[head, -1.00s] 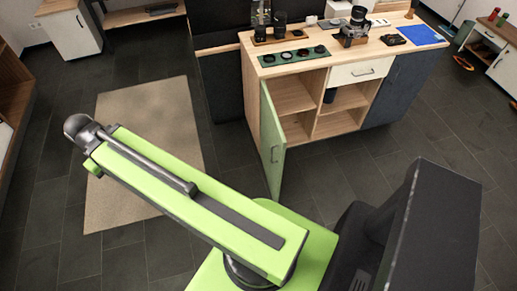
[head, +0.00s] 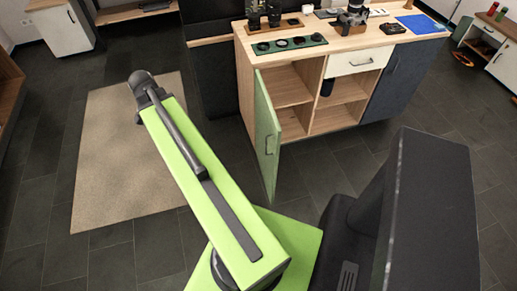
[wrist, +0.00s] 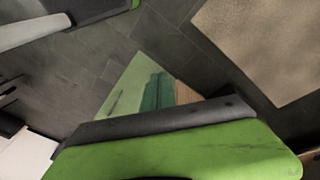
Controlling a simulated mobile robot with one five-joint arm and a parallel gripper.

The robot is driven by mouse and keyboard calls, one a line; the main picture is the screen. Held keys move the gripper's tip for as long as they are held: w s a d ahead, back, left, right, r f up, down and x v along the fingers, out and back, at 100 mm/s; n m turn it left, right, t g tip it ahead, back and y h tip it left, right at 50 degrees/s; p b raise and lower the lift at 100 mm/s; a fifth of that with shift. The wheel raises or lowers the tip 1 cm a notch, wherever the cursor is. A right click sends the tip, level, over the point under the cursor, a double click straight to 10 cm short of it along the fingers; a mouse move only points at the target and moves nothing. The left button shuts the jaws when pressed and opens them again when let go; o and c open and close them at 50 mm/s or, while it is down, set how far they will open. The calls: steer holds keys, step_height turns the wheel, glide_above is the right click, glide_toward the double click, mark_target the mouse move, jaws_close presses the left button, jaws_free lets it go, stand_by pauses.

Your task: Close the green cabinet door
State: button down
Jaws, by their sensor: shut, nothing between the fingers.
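The green cabinet door (head: 267,137) stands open at the left front of the wooden cabinet (head: 312,118), swung out toward me. Its handle is on the face turned to the right, and the shelves behind are exposed. In the wrist view a pale green panel (wrist: 130,88), seemingly the door, shows beyond my gripper (wrist: 160,122). The gripper appears as a dark bar with green body across the bottom, shut and empty. I cannot tell whether it touches the door. In the head view my arm reaches up and left, and the gripper itself is hidden.
A camera (head: 352,18), a green lens tray (head: 290,44) and a blue mat (head: 420,24) lie on the cabinet top. A white drawer (head: 355,60) and a dark door (head: 398,80) are closed. A beige rug (head: 125,160) lies left of the door. Dark floor around is clear.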

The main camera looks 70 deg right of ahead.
steer(key=s+d+f+m+g+b, duration=0.1)
steer(key=s+d+f+m+b, duration=0.15)
steer(key=s+d+m, duration=0.55)
steer(key=s+d+f+m+g+b, duration=0.1)
steer(key=s+d+f+m+b, duration=0.15)
steer(key=s+d+m, duration=0.45)
steer(key=s+d+f+n+b, duration=0.2)
steer(key=s+d+f+b, duration=0.2)
steer(key=s+f+b, duration=0.4)
steer(key=shift+s+f+b, duration=0.3)
steer(key=shift+s+f, duration=0.4)
steer(key=shift+f, duration=0.15)
